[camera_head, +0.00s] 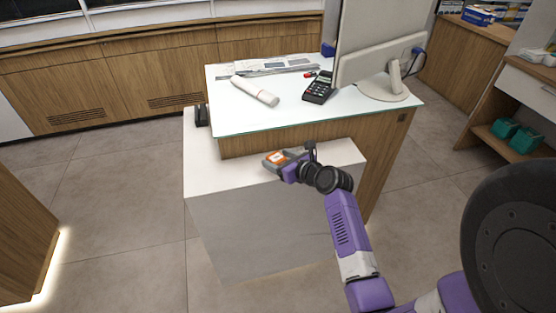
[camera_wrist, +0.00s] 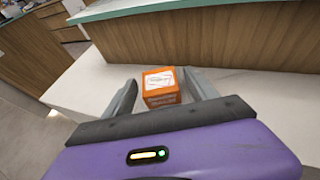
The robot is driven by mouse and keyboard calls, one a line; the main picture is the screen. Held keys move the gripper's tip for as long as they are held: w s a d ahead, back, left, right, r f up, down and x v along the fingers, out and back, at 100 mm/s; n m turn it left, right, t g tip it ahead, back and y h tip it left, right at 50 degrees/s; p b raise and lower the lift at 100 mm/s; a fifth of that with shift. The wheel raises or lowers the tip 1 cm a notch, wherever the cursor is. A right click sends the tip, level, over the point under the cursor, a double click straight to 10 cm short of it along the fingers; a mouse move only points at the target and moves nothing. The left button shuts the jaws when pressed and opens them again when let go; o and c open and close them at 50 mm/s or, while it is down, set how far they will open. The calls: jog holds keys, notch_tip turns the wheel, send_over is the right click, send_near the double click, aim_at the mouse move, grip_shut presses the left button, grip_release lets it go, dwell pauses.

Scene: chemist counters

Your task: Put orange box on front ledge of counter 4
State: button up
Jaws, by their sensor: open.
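The orange box (camera_wrist: 163,89) has a white label on top and sits on the white front ledge (camera_wrist: 95,84) of the counter in the wrist view. It lies between the two fingers of my open gripper (camera_wrist: 158,88), with a gap to the left finger and closer to the right finger. In the head view the orange box (camera_head: 276,158) shows at the tip of my gripper (camera_head: 278,161), partly covered by it, over the white ledge (camera_head: 225,180).
The counter's glass top (camera_head: 240,117) rises behind the ledge. It holds a monitor (camera_head: 378,45), a calculator (camera_head: 319,88), a white handheld device (camera_head: 255,90) and papers. A small black object (camera_head: 201,115) stands at the ledge's left end.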

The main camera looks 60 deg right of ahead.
jog(key=v, duration=1.2)
jog(key=s+a+f+n+y, duration=0.1)
jog(key=s+a+f+n, duration=0.1)
jog(key=a+n, duration=0.8)
jog(key=s+a+f+n, duration=0.2)
jog(key=a+n, duration=0.6)
jog(key=a, duration=0.4)
jog(key=s+a+r+n+t+y, duration=0.1)
jog(key=s+a+r+n, duration=0.4)
jog(key=n, duration=0.6)
jog(key=s+a+r+n+t+y, duration=0.1)
jog(key=s+a+r+n+y, duration=0.3)
jog(key=a+n, duration=0.4)
jog(key=s+r+n, duration=0.1)
jog(key=n, duration=0.3)
jog(key=shift+s+a+t, duration=0.25)
jog(key=shift+t, duration=0.15)
jog(key=shift+r, duration=0.1)
